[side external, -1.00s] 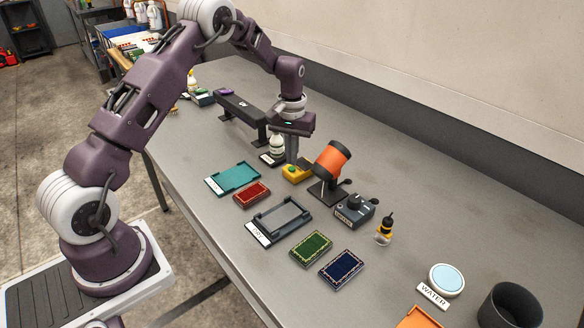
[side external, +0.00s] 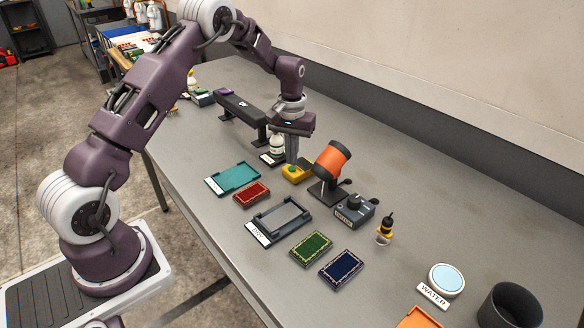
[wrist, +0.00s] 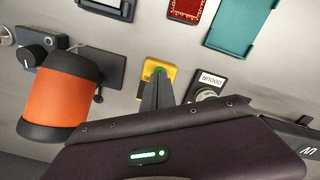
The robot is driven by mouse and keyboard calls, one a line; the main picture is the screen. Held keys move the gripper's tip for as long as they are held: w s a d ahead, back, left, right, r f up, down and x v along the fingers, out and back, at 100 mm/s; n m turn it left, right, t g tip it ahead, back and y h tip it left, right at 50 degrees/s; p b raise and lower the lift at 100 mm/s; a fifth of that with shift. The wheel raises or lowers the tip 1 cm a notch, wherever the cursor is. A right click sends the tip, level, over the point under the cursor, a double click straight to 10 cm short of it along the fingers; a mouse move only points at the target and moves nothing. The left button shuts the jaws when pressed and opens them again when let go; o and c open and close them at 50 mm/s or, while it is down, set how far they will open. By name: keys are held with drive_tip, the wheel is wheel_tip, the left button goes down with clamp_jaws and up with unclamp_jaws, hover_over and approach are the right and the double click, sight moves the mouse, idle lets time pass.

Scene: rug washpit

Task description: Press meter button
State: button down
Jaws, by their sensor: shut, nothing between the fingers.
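The meter is a small yellow device (side external: 298,174) lying on the grey table below my arm. It also shows in the wrist view (wrist: 170,77), where a green spot, apparently its button (wrist: 159,70), sits at its middle. My gripper (side external: 292,163) points down with its fingers shut and empty. In the wrist view the closed fingertips (wrist: 158,76) lie right at the green spot and partly cover the meter. I cannot tell whether the tips touch the button or hover just above it.
An orange cylinder on a black stand (side external: 332,160) stands close to the right of the meter. A teal tray (side external: 233,178), a red rug sample (side external: 252,194) and a grey tray (side external: 282,222) lie in front.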

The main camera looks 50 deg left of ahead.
drive_tip(key=shift+f, duration=0.9)
idle(0.5)
drive_tip(key=shift+r, duration=3.55)
wheel_tip(320, 180, up, 8)
drive_tip(key=t, duration=0.1)
hover_over(292, 168)
drive_tip(key=s+d, duration=0.3)
drive_tip(key=d, duration=0.1)
drive_tip(key=s+d+r+m+t, duration=0.25)
drive_tip(key=s+d+r, duration=0.35)
drive_tip(key=s+r, duration=0.35)
drive_tip(key=s+d+m+t, duration=0.1)
drive_tip(key=s+d, duration=0.2)
drive_tip(key=s, duration=0.7)
drive_tip(key=s+d+m+t, duration=0.1)
drive_tip(key=s+d+m, duration=0.1)
drive_tip(key=s, duration=0.8)
drive_tip(key=shift+s+d+r, duration=0.15)
drive_tip(key=shift+d+r, duration=0.2)
drive_tip(key=shift+d, duration=0.05)
